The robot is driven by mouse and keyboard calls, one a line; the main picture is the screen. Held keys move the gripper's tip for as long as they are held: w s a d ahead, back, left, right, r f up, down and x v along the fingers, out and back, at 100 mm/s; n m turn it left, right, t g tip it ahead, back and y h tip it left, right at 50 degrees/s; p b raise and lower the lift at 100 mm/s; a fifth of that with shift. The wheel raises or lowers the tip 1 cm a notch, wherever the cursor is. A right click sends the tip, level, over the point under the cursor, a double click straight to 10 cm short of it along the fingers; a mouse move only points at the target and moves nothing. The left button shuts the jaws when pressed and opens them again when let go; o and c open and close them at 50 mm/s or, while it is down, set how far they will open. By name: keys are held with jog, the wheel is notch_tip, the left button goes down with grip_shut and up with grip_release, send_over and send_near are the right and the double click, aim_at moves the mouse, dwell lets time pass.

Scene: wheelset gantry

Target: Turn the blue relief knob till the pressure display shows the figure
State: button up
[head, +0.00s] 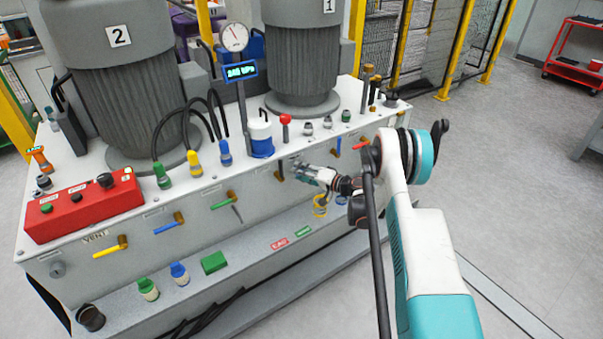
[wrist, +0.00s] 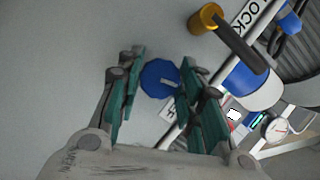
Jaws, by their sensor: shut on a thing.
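In the head view my gripper (head: 304,171) is at the front face of the white power unit and hides the knob. The pressure display (head: 240,71) is a small blue-framed box on a post, with lit digits too small to read surely. It also shows, tiny and tilted, in the wrist view (wrist: 257,118).
A round dial gauge (head: 234,37) stands above the display. A brass-ended lever (wrist: 207,18) is close to my gripper. Coloured levers, such as the green one (head: 222,205), stick out of the front face. A red control box (head: 84,205) sits at left.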

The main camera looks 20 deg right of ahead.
jog(key=o, duration=1.1)
jog(key=shift+c, duration=0.2)
jog(key=v, duration=1.2)
